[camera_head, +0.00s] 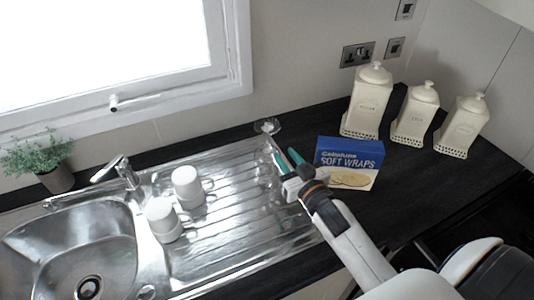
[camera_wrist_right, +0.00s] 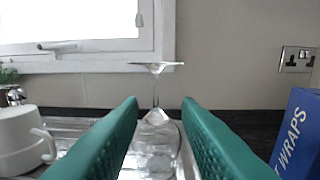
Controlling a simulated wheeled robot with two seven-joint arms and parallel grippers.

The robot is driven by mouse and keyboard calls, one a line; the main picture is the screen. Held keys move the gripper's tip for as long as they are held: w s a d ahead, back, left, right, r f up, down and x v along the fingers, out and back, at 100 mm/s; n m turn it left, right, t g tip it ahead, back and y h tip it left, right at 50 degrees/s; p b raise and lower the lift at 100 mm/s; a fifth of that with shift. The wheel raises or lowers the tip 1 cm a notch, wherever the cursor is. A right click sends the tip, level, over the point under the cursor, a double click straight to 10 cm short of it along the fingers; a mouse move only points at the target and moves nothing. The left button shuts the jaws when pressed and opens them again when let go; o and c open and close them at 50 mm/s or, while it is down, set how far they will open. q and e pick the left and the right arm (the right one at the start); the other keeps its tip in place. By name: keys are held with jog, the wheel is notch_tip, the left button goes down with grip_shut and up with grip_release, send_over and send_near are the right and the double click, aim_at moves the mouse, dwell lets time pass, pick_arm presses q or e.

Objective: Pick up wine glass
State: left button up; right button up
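A clear wine glass (camera_wrist_right: 157,88) stands upside down, its flat foot at the top and its bowl at the bottom, in the right wrist view. In the head view its foot (camera_head: 267,126) shows near the back edge of the drainer; the rest is hard to make out. My right gripper (camera_head: 287,158) is open, with teal fingers pointing toward the glass. In the right wrist view the stem and bowl appear between the fingertips (camera_wrist_right: 160,108), beyond them, and nothing is gripped. The lower bowl is faint. My left gripper is not in view.
A blue soft wraps box (camera_head: 349,158) stands close right of my right gripper. Two white mugs (camera_head: 187,187) (camera_head: 163,219) are on the steel drainer (camera_head: 235,215). Three cream canisters (camera_head: 415,115) stand at the back right. A potted plant (camera_head: 57,178) is by the sink.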

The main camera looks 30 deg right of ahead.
aim_at(267, 140)
jog(key=w, duration=0.2)
jog(key=w+f, duration=0.1)
jog(key=w, duration=0.1)
jog(key=w+p, duration=0.1)
jog(key=w, duration=0.2)
jog(key=shift+f, duration=0.3)
jog(key=w+p, duration=0.1)
jog(key=w, duration=0.1)
jog(key=w+p, duration=0.1)
jog(key=w, duration=0.2)
jog(key=shift+a+r, duration=0.1)
jog(key=shift+a, duration=0.1)
jog(key=shift+w, duration=0.2)
jog(key=shift+s, duration=0.1)
jog(key=shift+c, duration=1)
grip_shut()
